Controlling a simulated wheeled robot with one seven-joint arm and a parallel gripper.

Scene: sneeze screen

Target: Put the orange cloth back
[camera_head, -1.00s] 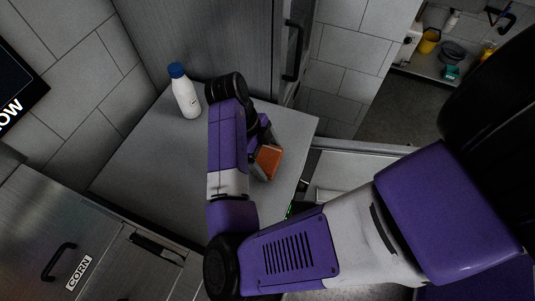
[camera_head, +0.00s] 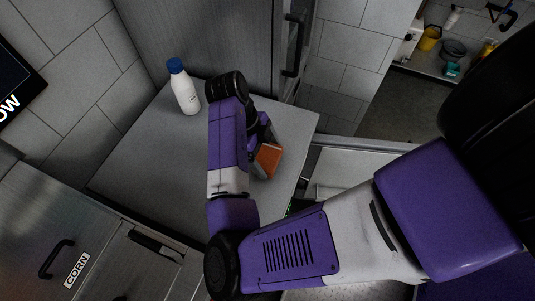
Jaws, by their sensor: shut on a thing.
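The orange cloth (camera_head: 267,159) is a small folded block with an orange top and a greyish side. It is over the right part of the grey counter (camera_head: 140,160), near the counter's right edge. My gripper (camera_head: 259,151) is shut on the cloth, and my purple and white arm hides most of the fingers. I cannot tell whether the cloth touches the counter or is held just above it.
A white bottle with a blue cap (camera_head: 183,87) stands at the back of the counter. A tall metal cabinet with a dark handle (camera_head: 292,50) rises behind. A drawer labelled CORN (camera_head: 77,268) is at lower left. A shelf with containers (camera_head: 453,50) is far right.

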